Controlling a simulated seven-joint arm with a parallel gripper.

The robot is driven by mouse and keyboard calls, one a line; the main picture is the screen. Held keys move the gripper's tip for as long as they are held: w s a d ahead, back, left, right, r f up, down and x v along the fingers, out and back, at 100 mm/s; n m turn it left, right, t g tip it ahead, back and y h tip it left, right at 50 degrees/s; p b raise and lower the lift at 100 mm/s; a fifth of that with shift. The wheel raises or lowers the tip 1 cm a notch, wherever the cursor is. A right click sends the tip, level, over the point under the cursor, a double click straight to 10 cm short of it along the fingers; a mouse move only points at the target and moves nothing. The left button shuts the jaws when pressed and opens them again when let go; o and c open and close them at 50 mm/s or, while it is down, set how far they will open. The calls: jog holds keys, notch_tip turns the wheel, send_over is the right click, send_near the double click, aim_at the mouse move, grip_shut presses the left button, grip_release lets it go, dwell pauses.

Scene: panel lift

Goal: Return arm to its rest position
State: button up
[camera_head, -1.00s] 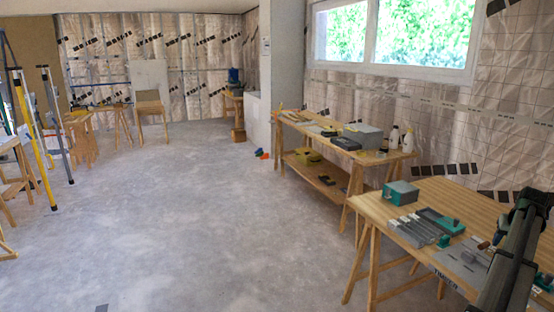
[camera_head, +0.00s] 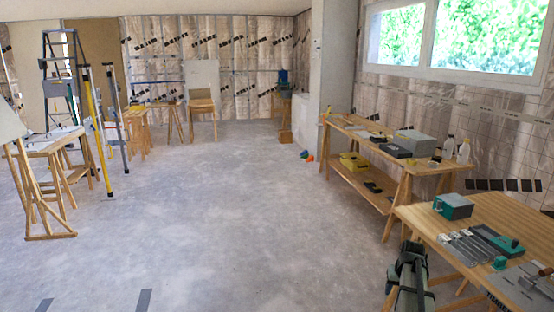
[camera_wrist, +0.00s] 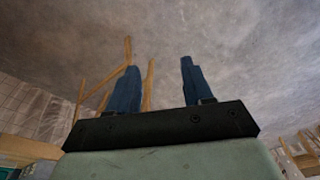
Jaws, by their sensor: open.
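My gripper (camera_wrist: 158,78) shows in the wrist view with its two blue fingers apart and nothing between them. Behind the fingers is grey concrete floor, with the wooden legs of a stand (camera_wrist: 128,52) behind the left finger. In the head view, part of my arm (camera_head: 411,275) shows at the bottom right, in front of the near workbench's left end. My fingertips cannot be made out in the head view.
A near workbench (camera_head: 455,212) with a teal box (camera_head: 453,206) and tools stands at the right. A second bench (camera_head: 345,126) is behind it. A trestle table (camera_head: 45,142) and a ladder (camera_head: 60,85) stand at the left. The middle floor (camera_head: 230,220) is clear.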

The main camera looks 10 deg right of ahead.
jog(key=a+f+n, duration=0.1)
jog(key=a+f, duration=0.3)
jog(key=a, duration=0.7)
jog(key=a+f+n, duration=0.2)
jog(key=a+f, duration=0.2)
jog(key=a, duration=0.8)
jog(key=s+a+f+n+g, duration=0.1)
jog(key=s+a+f, duration=0.25)
jog(key=a, duration=0.55)
jog(key=s+a+f+n+g, duration=0.15)
jog(key=s+a, duration=0.25)
jog(key=a, duration=0.4)
jog(key=s+f+g, duration=0.3)
jog(key=s+f, duration=0.7)
jog(key=s, duration=0.5)
jog(key=s+f+g, duration=0.3)
jog(key=s+f, duration=0.8)
jog(key=s, duration=0.4)
jog(key=shift+s+a+y, duration=0.2)
jog(key=shift+a+y, duration=0.2)
jog(key=shift+a, duration=0.05)
